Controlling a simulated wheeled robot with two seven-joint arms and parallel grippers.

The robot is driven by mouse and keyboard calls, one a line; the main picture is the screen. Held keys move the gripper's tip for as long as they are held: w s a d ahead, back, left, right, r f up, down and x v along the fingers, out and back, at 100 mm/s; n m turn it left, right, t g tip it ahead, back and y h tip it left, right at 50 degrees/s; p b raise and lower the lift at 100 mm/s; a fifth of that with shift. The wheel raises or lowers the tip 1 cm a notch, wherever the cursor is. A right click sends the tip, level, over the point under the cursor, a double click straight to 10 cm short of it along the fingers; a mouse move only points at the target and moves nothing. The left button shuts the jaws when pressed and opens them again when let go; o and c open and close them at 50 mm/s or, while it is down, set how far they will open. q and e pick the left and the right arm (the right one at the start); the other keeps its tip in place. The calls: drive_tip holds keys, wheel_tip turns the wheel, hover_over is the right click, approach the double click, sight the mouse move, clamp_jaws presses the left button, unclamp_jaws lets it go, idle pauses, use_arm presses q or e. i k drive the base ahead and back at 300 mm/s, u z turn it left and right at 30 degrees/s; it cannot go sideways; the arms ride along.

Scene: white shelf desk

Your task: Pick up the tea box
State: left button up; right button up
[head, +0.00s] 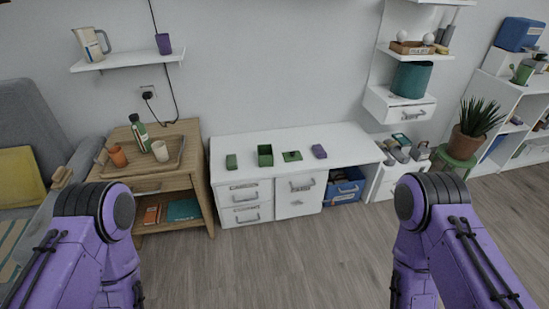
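Several small items stand in a row on the white desk (350,150). From left to right they are a small green block or box (231,161), a green box with an open dark top (265,156), a flat green piece with a dark mark on it (292,156), and a purple box or block (319,151). No label is readable, so I cannot tell which one is the tea box. Only purple links and dark joints of my two arms show, at the lower left and lower right. Neither gripper is in view, and nothing visible touches the items.
A wooden side table holds a tray (176,170) with a green bottle (140,133) and cups. A shelf above holds a kettle (90,44) and purple cup (163,44). A plant (479,117) stands right. The floor before the desk is clear.

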sight(265, 154)
drive_tip(key=u, duration=0.25)
drive_tip(key=k, duration=0.3)
drive_tip(key=z, duration=1.15)
drive_tip(key=i, duration=1.95)
drive_tip(key=u, duration=0.85)
drive_tip(key=i, duration=0.55)
drive_tip(key=z, duration=0.1)
